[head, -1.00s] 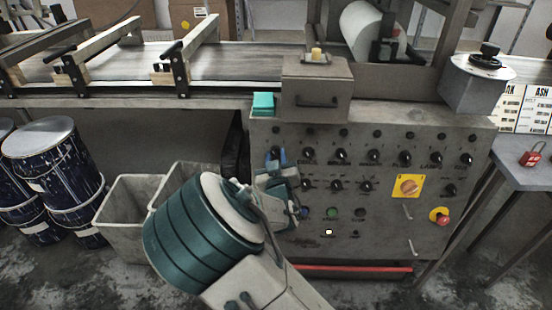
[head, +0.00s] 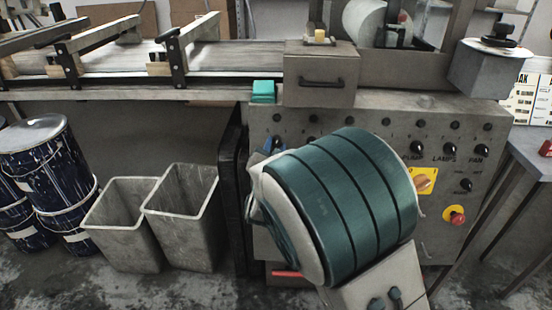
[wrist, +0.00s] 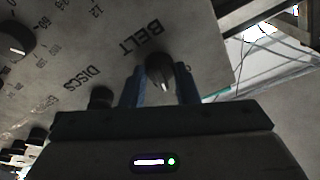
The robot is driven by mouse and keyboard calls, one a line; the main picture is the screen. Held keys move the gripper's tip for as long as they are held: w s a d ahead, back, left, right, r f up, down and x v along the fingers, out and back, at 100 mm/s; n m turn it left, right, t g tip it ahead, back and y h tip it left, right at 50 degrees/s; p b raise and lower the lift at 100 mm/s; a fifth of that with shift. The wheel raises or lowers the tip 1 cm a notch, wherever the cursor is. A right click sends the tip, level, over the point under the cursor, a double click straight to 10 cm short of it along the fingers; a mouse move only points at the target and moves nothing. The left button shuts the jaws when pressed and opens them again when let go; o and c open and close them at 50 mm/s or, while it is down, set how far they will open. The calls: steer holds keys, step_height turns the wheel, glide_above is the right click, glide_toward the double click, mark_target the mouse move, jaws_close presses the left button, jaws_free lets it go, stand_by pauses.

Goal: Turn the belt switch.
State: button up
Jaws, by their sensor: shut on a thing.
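In the wrist view the belt switch (wrist: 160,72) is a dark round knob beside the upside-down word BELT on the grey panel. My gripper (wrist: 159,86) has a blue finger on each side of this knob and is shut on it. Part of the knob is hidden by the gripper, and its exact setting is hard to read. In the head view my teal arm link covers the middle of the control panel (head: 480,128). The belt switch is hidden there, and only a bit of blue finger (head: 272,147) shows at the panel's upper left.
A knob beside the word DISCS (wrist: 101,97) sits close to my left finger in the wrist view. A yellow-plated rotary switch (head: 421,181) and a red stop button (head: 456,216) are at the panel's right. Grey bins (head: 125,225) stand left of it.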

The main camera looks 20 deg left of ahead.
steer(key=shift+a+m+h+b, duration=0.1)
steer(key=shift+m+h+b, duration=0.4)
steer(key=shift+m+b, duration=1)
steer(key=shift+m, duration=0.5)
steer(key=o, duration=1)
steer(key=shift+c, duration=0.2)
steer(key=shift+s, duration=0.1)
steer(key=s+d+p, duration=0.1)
steer(key=s+p, duration=0.1)
steer(key=s, duration=1.1)
steer(key=shift+s+d+p, duration=0.35)
steer(key=shift+d+p, duration=0.05)
